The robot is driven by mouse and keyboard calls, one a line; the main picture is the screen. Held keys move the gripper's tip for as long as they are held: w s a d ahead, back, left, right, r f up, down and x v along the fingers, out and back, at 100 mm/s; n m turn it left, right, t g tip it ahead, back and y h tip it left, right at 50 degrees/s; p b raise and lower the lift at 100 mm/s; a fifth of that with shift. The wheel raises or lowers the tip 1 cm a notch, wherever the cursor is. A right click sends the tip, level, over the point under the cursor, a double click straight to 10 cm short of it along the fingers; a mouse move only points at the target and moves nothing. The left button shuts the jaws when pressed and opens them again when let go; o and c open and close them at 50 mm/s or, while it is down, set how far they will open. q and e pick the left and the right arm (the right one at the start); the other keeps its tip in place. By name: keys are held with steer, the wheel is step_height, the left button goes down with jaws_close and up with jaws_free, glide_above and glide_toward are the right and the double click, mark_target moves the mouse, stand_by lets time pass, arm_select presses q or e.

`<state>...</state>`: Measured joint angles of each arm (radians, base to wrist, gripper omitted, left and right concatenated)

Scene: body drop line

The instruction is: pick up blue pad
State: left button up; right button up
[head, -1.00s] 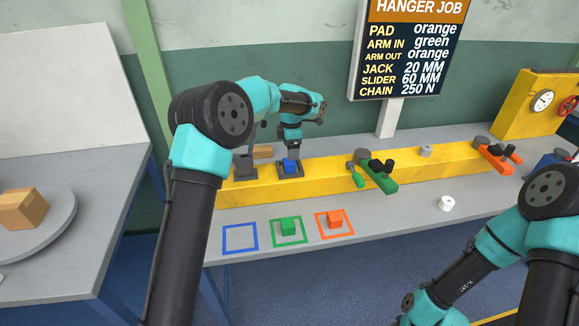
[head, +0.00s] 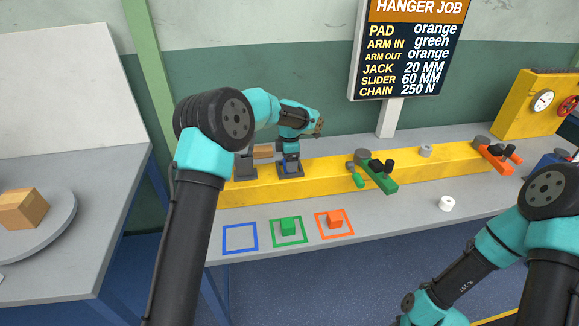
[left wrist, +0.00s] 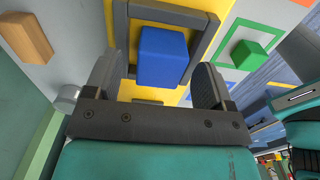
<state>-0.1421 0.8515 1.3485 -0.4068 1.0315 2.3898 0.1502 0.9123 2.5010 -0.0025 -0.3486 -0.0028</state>
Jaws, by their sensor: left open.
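The blue pad (left wrist: 163,56) sits in a dark square holder (left wrist: 208,22) on the yellow beam. In the left wrist view it lies between the two open fingers of my left gripper (left wrist: 158,75), with a gap on each side.
On the bench, a blue outlined square (head: 240,250) is empty. A green block (head: 288,226) and an orange block (head: 335,218) sit in matching outlines. A green arm piece (head: 381,180) lies farther right.

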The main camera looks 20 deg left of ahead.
arm_select(q)
steer(key=shift+c, duration=0.4)
steer(key=c, duration=1)
steer(key=shift+o, duration=0.2)
steer(key=shift+r, duration=1.75)
steer(key=s+d, duration=0.2)
steer(key=s, duration=0.5)
steer(key=s+d+r, duration=0.1)
steer(key=s+d, duration=0.1)
steer(key=s, duration=0.6)
steer(key=shift+s+d+r, duration=0.2)
steer(key=shift+d+r, duration=0.05)
